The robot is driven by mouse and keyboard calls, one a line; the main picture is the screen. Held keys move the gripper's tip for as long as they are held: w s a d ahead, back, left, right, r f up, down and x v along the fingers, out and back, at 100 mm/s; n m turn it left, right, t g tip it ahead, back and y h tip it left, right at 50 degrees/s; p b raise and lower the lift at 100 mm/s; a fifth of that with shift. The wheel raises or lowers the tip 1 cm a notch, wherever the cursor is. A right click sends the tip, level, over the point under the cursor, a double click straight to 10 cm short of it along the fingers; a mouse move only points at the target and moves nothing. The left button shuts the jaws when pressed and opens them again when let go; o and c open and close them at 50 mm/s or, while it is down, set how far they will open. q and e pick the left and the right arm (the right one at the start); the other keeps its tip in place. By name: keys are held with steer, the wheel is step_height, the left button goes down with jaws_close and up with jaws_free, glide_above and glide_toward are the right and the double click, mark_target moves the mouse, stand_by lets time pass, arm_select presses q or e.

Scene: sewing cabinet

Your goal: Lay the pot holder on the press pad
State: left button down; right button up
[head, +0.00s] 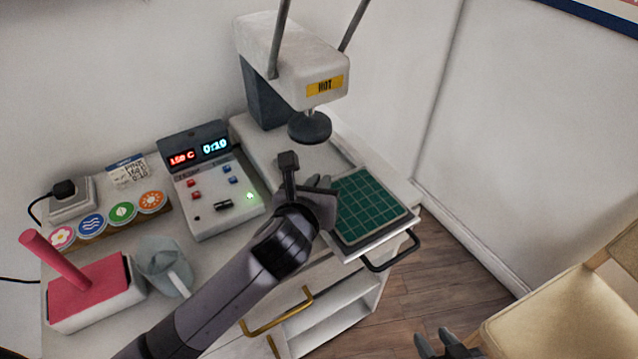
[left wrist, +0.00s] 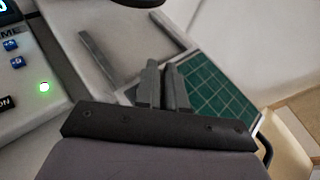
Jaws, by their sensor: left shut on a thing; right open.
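The pot holder (head: 372,203) is a green square with pale grid lines, at the middle right of the head view. It also shows in the left wrist view (left wrist: 220,98). It lies flat, or nearly so, over the dark-edged press pad (head: 387,233) on the pulled-out white tray. My left gripper (head: 318,188) is at the pot holder's left edge, with its fingers (left wrist: 165,85) shut. The gripped part is hidden between the fingers. My right gripper (head: 445,346) is open and empty at the bottom edge, low over the floor.
The white heat press (head: 292,60) stands behind, its round dark head (head: 310,127) above the base. A chair (head: 560,320) stands at right.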

arm_select(q)
steer(key=c, duration=1.2)
jaws_free()
steer(key=p+v, duration=0.1)
steer(key=v, duration=1.1)
steer(key=shift+s, duration=0.1)
